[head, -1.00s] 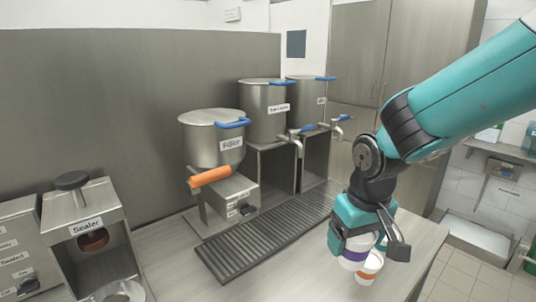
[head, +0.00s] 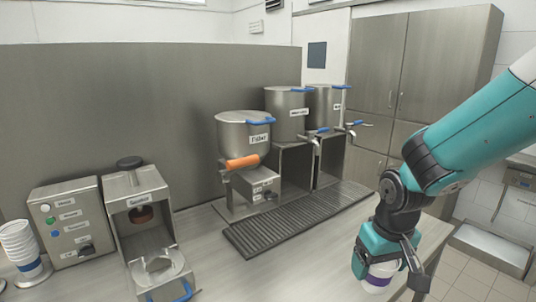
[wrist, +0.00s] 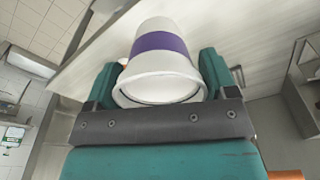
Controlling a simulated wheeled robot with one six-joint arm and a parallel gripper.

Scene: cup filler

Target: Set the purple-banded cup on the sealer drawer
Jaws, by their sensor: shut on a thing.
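The white purple-banded cup (head: 378,279) is in my gripper (head: 380,266) at the right of the head view, over the counter's right part. The wrist view shows the cup (wrist: 162,45) between the two fingers (wrist: 160,75), its purple band facing the camera. The gripper is shut on it. The sealer (head: 137,196) stands at the left with a dark knob on top. Its drawer (head: 140,275) sticks out toward the front, with a round metal holder and a blue handle; no cup shows in it. The gripper is well to the right of the drawer.
A control box (head: 68,222) and a stack of white cups (head: 20,246) stand left of the sealer. The filler (head: 243,138) with an orange handle and a black drip grate (head: 285,224) stand mid-counter. Bare counter (head: 260,275) lies between sealer and gripper.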

